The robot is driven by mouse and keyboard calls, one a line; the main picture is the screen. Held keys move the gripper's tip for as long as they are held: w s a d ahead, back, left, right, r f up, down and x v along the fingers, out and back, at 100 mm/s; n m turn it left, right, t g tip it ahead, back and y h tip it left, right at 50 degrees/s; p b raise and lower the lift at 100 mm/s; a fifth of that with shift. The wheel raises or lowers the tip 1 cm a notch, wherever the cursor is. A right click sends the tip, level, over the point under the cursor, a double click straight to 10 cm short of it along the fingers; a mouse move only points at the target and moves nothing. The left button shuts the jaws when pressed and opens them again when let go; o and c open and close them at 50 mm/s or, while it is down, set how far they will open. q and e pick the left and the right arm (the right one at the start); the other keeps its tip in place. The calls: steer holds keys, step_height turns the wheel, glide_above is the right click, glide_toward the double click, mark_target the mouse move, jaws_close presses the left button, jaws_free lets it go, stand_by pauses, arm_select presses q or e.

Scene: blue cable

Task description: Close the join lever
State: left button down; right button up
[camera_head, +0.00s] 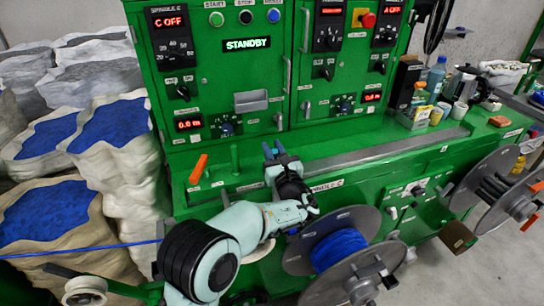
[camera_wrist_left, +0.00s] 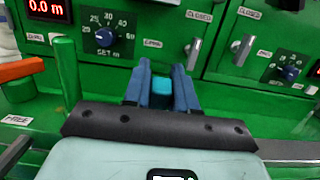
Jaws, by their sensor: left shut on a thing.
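My left gripper (camera_head: 274,150) reaches over the green bench top in front of the machine's panel. In the left wrist view its blue fingers (camera_wrist_left: 163,85) are shut on a small teal-blue piece (camera_wrist_left: 162,86); I cannot tell what that piece belongs to. An orange-handled lever (camera_head: 198,168), possibly the join lever, stands on the bench left of the gripper, clear of the fingers. Its orange handle (camera_wrist_left: 22,70) also shows at the left edge of the wrist view. My right gripper is not in view.
A green post (camera_head: 235,158) stands between the lever and my gripper. A blue cable (camera_head: 80,249) runs in from the left. A reel of blue cable (camera_head: 339,250) sits at the front. Bottles and jars (camera_head: 437,78) stand on the bench at right.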

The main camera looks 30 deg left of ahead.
arm_select(q)
steer(key=shift+s+d+f+t+y+b, duration=0.15)
steer(key=shift+d+t+y+b, duration=0.15)
steer(key=shift+b, duration=0.35)
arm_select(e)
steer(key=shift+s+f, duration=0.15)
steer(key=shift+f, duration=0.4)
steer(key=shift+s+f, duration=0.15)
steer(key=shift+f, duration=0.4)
arm_select(q)
steer(key=c, duration=1)
jaws_free()
steer(key=b+v, duration=0.1)
steer(key=v, duration=1.2)
steer(key=shift+s, duration=0.15)
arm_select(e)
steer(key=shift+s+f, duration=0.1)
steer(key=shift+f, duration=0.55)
arm_select(q)
steer(key=shift+d, duration=0.15)
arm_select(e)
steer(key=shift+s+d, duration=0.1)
